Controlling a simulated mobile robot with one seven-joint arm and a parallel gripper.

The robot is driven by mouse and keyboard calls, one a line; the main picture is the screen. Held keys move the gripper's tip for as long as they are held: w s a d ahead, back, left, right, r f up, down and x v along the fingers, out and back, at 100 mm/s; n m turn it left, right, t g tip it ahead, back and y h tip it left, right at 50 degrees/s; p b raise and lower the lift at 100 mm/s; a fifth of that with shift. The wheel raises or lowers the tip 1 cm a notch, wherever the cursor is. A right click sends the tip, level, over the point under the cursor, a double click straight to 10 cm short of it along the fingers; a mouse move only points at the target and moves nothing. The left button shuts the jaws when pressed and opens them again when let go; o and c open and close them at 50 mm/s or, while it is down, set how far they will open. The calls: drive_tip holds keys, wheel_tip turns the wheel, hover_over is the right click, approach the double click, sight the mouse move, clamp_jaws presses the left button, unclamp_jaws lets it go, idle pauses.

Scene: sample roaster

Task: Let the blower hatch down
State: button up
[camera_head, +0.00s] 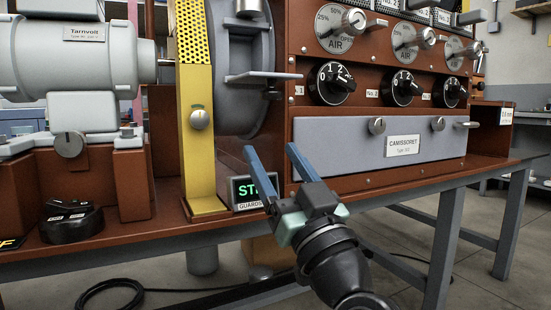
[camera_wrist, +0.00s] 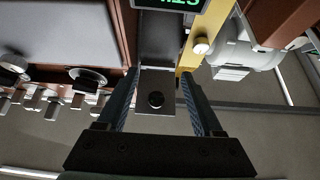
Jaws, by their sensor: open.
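The blower hatch looks to be the grey flap (camera_head: 262,76) on the front of the round grey blower housing (camera_head: 238,35). It sticks out roughly level, with a dark knob (camera_head: 272,93) under its outer right end. My gripper (camera_head: 271,152) is open and empty, below and in front of the flap, fingers pointing up. In the wrist view the flap (camera_wrist: 157,78) and its black knob (camera_wrist: 156,99) appear between my two open fingers (camera_wrist: 157,88). I see no contact; the depth between them is hard to tell there.
A yellow guard (camera_head: 197,160) with a knob stands left of the housing. A green-lit display (camera_head: 252,188) sits behind my fingers. A grey drawer front (camera_head: 345,150) and control knobs are at right. A motor (camera_head: 85,60) is at left. Open space lies before the bench.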

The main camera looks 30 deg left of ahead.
drive_tip(key=shift+s+d+f+b, duration=0.1)
drive_tip(key=shift+f+b, duration=0.15)
drive_tip(key=shift+f, duration=1.15)
drive_tip(key=shift+d+f+b, duration=0.1)
drive_tip(key=shift+f+b, duration=0.15)
drive_tip(key=shift+f, duration=1.1)
drive_tip(key=p+v, duration=0.2)
drive_tip(key=v, duration=1.1)
drive_tip(key=shift+p, duration=0.3)
drive_tip(key=shift+r, duration=0.1)
